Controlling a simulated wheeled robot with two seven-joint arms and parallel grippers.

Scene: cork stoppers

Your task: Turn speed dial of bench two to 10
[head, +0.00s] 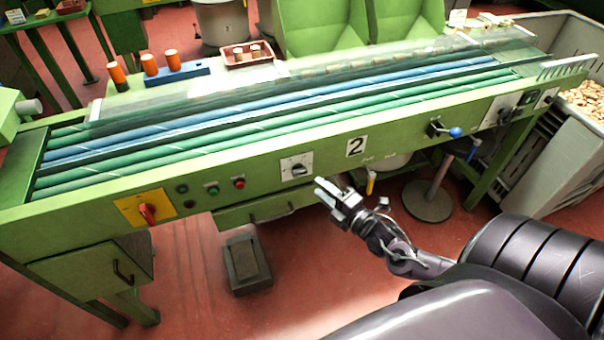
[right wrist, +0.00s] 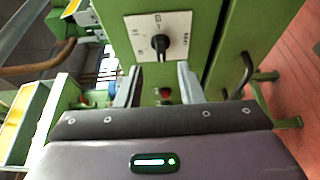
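The green bench marked with a "2" sign (head: 356,146) runs across the head view. Its speed dial (head: 297,168) is a black knob on a white plate on the front panel. In the right wrist view the dial (right wrist: 161,45) sits straight ahead, beyond the fingertips, with its pointer toward the bottom of the picture; the scale numbers are too small to read surely. My right gripper (head: 327,190) is in front of the panel, just right of and below the dial, apart from it. Its two fingers (right wrist: 160,85) are spread with nothing between them. My left gripper is not in view.
Left of the dial are a red button (head: 239,182), a green button (head: 213,190) and a red switch on a yellow plate (head: 146,210). A blue-knobbed lever (head: 455,132) is at right. Below are a drawer (head: 270,208) and a dark pedal box (head: 247,264) on the floor.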

